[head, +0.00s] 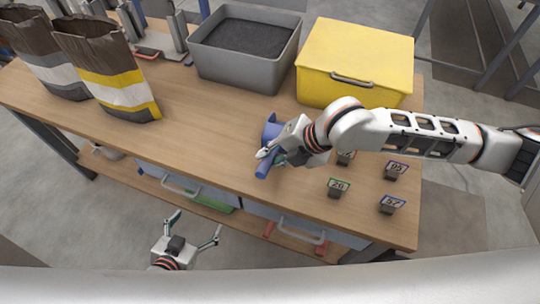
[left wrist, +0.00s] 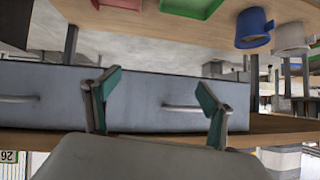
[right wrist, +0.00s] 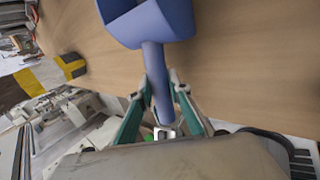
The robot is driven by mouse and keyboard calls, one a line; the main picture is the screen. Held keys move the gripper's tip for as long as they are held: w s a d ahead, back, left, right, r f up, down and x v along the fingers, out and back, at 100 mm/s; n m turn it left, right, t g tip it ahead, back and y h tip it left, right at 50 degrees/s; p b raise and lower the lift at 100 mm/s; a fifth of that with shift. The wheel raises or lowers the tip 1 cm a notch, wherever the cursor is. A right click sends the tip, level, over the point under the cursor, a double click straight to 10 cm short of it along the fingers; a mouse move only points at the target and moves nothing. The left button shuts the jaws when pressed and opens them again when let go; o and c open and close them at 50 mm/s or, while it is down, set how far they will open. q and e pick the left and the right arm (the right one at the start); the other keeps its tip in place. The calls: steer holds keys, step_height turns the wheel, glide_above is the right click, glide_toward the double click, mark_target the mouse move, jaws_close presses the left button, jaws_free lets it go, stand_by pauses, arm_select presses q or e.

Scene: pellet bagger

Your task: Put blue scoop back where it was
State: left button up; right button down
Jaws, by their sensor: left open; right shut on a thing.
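The blue scoop (head: 270,132) is over the middle of the wooden table (head: 200,125), its handle pointing toward the front edge. My right gripper (head: 268,155) is shut on the handle. In the right wrist view the scoop (right wrist: 150,22) shows its bowl beyond the fingertips, with the handle between the fingers (right wrist: 160,100). I cannot tell whether the scoop touches the tabletop. My left gripper (head: 193,232) is open and empty, low in front of the table. In the left wrist view its fingers (left wrist: 158,100) are spread before a grey drawer (left wrist: 150,90).
A grey bin (head: 245,70) of dark pellets and a yellow box (head: 350,70) with a handle stand at the back. Two bags (head: 110,75) stand at the left. Several numbered tags, one marked 26 (head: 338,188), stand at the right. The table's middle left is clear.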

steer(key=shift+f, duration=0.1)
steer(key=c, duration=1.9)
jaws_free()
steer(key=p+v, duration=0.2)
steer(key=v, duration=1)
